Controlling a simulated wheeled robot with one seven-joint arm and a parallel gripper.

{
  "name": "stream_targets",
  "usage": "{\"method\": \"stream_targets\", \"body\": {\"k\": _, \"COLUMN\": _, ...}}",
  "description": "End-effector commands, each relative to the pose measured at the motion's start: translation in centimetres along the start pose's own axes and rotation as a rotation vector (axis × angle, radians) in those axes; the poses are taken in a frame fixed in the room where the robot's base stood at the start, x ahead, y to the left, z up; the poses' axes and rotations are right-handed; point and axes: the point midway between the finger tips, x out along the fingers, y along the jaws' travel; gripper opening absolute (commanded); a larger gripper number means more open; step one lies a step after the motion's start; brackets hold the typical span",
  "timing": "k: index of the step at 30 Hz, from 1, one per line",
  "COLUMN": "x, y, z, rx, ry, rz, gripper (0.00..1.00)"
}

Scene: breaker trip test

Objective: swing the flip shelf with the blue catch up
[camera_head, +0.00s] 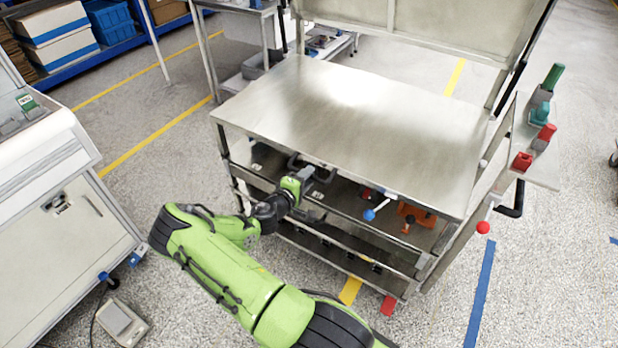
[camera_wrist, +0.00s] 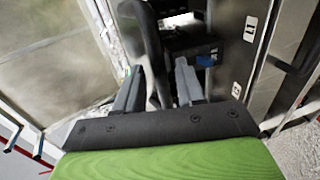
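My gripper (camera_head: 312,176) is at the front of the steel workbench, just under the edge of its top. In the wrist view my gripper (camera_wrist: 158,82) has its two fingers apart. A black bar handle (camera_wrist: 152,45) runs down between them, close to the left finger, with a gap on the right. Whether they touch is unclear. A small blue catch (camera_wrist: 207,60) on a dark block sits just right of the handle. The black handle (camera_head: 294,160) also shows in the head view. I cannot clearly make out the flip shelf; my gripper and the bench top hide part of that area.
The workbench top (camera_head: 350,120) is bare. A side shelf (camera_head: 543,165) holds red and green items. A white cabinet (camera_head: 60,200) stands left, with open floor between.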

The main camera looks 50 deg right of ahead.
Motion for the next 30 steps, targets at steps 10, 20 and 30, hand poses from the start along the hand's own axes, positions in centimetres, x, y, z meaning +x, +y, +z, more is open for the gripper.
{"method": "stream_targets", "body": {"k": 10, "x": 2.0, "y": 0.0, "z": 0.0, "rx": -0.001, "ry": 0.000, "rz": -0.001, "gripper": 0.39}}
{"method": "stream_targets", "body": {"k": 20, "x": 2.0, "y": 0.0, "z": 0.0, "rx": 0.000, "ry": 0.000, "rz": -0.001, "gripper": 0.00}}
{"method": "stream_targets", "body": {"k": 30, "x": 1.9, "y": 0.2, "z": 0.0, "rx": 0.000, "ry": 0.000, "rz": -0.003, "gripper": 0.00}}
